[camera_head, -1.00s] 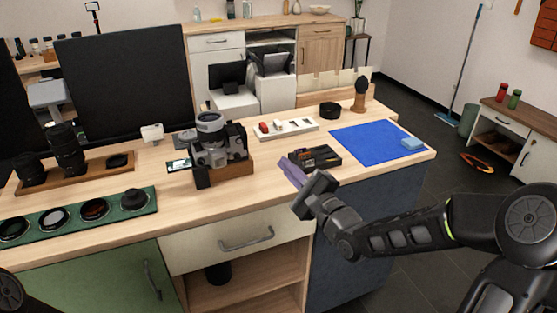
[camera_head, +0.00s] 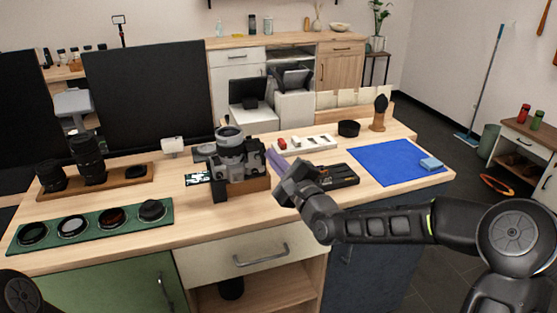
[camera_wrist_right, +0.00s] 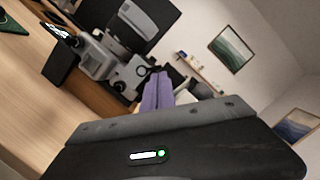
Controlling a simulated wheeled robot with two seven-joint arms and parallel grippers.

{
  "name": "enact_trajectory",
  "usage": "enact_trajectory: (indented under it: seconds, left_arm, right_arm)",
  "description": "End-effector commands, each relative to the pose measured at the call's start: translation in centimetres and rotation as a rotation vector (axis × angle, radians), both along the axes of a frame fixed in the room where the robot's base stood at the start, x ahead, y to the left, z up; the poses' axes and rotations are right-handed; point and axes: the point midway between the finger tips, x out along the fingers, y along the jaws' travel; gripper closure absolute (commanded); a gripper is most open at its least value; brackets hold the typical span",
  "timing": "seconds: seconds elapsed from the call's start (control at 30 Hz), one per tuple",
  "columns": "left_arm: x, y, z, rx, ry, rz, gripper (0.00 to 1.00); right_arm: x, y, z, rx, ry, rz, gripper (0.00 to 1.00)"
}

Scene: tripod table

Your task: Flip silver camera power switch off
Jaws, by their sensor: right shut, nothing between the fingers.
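The silver camera (camera_head: 228,160) stands on a wooden block (camera_head: 256,184) on the table, its lens tube pointing up. In the right wrist view the camera (camera_wrist_right: 100,60) shows at the upper left, close by; I cannot make out its power switch or the switch's position. My right gripper (camera_head: 274,158), with purple fingers, is just right of the camera; I cannot tell whether it touches. Its fingers (camera_wrist_right: 157,92) are shut together and hold nothing. My left gripper is out of view.
A black tool case (camera_head: 338,176) lies right of the camera, partly behind my right arm. A blue mat (camera_head: 375,163) lies farther right. A green filter tray (camera_head: 105,228) and a wooden lens tray (camera_head: 125,174) are at the left. A dark panel (camera_head: 150,95) stands behind.

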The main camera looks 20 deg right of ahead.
Motion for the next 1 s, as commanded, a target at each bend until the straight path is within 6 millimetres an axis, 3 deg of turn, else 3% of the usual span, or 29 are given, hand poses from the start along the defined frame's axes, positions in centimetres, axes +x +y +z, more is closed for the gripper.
enact_trajectory:
  seconds: [1.0]
  left_arm:
    - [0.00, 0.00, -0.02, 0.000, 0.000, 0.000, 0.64]
  right_arm:
    - [-0.01, 0.06, 0.40, -0.113, -0.008, 0.001, 1.00]
